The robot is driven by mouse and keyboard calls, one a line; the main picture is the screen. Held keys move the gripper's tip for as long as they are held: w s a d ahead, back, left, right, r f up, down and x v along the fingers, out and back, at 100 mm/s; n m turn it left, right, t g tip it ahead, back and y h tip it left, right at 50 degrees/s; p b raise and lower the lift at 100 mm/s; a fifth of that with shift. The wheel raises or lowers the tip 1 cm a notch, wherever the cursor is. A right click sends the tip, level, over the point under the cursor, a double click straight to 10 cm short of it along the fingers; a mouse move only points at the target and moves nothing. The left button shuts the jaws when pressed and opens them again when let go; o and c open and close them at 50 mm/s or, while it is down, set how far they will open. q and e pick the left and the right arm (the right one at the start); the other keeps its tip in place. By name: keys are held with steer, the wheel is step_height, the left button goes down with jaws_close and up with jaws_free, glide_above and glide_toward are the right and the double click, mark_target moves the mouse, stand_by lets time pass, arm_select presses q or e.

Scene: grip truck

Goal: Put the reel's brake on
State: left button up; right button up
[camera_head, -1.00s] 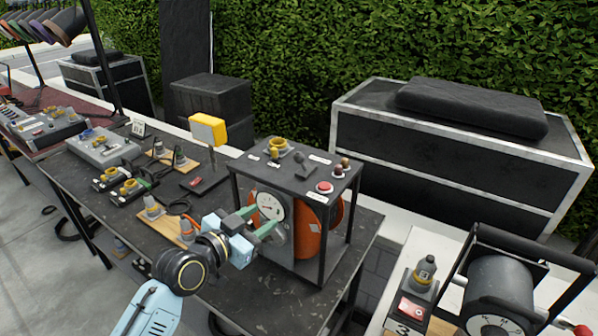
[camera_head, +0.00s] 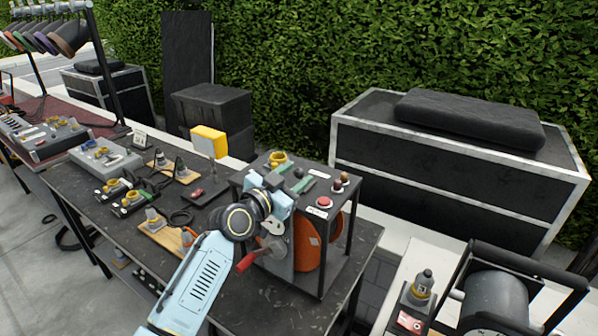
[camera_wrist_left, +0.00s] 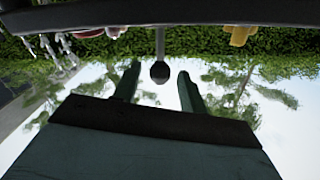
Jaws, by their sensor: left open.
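The reel is an orange drum (camera_head: 306,250) inside a black frame box on the table, with a crank with a red handle (camera_head: 245,262) at its front. My left gripper (camera_head: 293,178) is over the box's top panel, its green fingers open. In the left wrist view, a short lever with a round black knob (camera_wrist_left: 160,72) sits in the gap between the open fingertips, with space on both sides. I cannot tell from the labels whether this lever is the brake. In the head view my gripper hides the lever and the round gauge. My right gripper is not in view.
A yellow block on a stand (camera_head: 209,141) is left of the box. Another reel (camera_head: 494,300) stands at the lower right.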

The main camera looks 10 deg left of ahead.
arm_select(q)
steer(key=shift+x, duration=1.05)
jaws_close()
